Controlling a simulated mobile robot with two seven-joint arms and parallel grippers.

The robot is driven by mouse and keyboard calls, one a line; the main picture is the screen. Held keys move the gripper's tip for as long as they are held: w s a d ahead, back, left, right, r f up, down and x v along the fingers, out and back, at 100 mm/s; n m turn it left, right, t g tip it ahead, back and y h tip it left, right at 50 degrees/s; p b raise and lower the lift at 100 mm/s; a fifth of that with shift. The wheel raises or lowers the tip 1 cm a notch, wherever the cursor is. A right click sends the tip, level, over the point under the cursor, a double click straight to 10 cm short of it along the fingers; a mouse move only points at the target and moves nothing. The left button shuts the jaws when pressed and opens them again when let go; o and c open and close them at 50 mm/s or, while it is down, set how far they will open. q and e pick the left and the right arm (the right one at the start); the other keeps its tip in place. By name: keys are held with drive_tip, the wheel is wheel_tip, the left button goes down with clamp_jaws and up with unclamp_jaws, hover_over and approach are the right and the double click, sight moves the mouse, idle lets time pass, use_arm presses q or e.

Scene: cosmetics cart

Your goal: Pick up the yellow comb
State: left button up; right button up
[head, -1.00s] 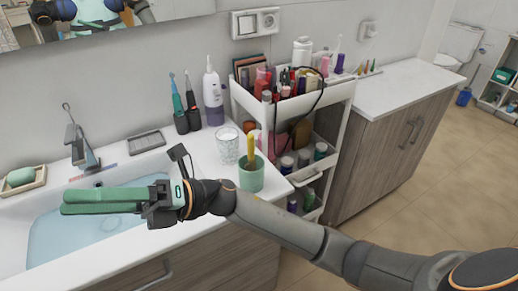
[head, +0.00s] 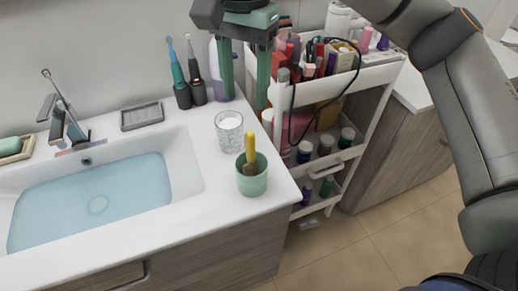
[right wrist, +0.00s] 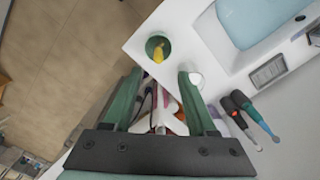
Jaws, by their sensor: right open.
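The yellow comb (head: 250,148) stands upright in a pale green cup (head: 252,182) near the front right corner of the sink counter. Only its upper part shows above the rim. In the right wrist view the comb (right wrist: 158,54) and the cup (right wrist: 149,43) lie just beyond my fingertips. My right gripper (head: 245,100) hangs fingers down behind and above the cup, open and empty. In the right wrist view its two green fingers (right wrist: 160,73) are spread apart. My left gripper is not in view.
A clear glass (head: 229,132) stands close behind the cup. Electric toothbrushes (head: 189,90) stand at the back wall. A white cart (head: 345,90) full of cosmetics is just to the right. The sink (head: 95,195) lies left. The counter's front edge is close to the cup.

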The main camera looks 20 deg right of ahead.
sight(250, 134)
drive_tip(key=f, duration=0.6)
drive_tip(key=shift+d+f, duration=0.25)
drive_tip(key=shift+w+d+f+p, duration=0.1)
drive_tip(key=shift+f+p, duration=0.25)
drive_tip(key=shift+f, duration=1.05)
drive_tip(key=shift+w+f+p, duration=0.1)
drive_tip(key=shift+f+p, duration=0.25)
drive_tip(key=shift+f, duration=1.05)
clamp_jaws()
